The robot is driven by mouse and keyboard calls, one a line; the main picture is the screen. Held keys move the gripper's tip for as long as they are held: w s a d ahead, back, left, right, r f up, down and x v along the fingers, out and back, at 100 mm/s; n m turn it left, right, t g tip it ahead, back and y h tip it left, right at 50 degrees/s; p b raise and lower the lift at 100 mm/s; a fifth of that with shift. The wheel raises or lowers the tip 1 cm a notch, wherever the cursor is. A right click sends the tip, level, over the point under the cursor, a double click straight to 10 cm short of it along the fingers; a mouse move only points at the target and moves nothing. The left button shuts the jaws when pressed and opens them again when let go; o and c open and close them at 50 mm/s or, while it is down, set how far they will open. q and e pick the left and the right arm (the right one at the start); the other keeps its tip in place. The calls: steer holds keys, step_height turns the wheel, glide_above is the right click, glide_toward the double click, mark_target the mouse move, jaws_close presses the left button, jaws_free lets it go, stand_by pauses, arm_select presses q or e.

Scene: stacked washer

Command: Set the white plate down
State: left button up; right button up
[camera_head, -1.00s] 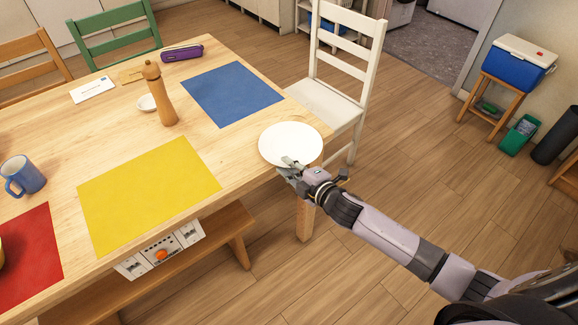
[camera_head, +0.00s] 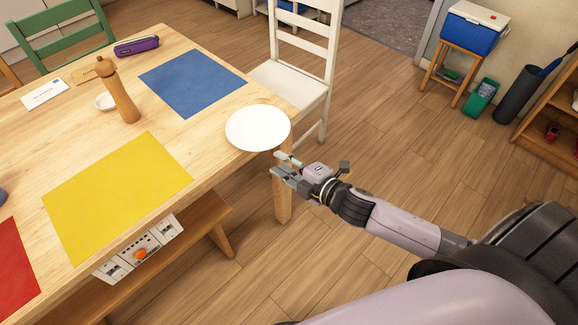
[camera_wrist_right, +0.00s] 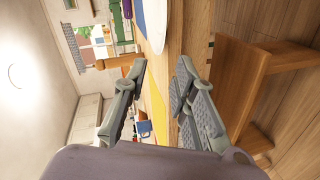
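The white plate (camera_head: 258,128) lies flat on the right end of the wooden table (camera_head: 207,145), close to its edge. In the wrist view it shows edge-on as a white shape (camera_wrist_right: 154,22) at the top. My right gripper (camera_head: 283,163) is just off the table edge, on the near side of the plate and apart from it. In the wrist view its two fingers (camera_wrist_right: 161,66) are spread with nothing between them. My left gripper is not in view.
A blue mat (camera_head: 192,82) and a yellow mat (camera_head: 117,195) lie left of the plate. A white chair (camera_head: 302,55) stands behind the plate.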

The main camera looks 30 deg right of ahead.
steer(key=shift+v, duration=1.1)
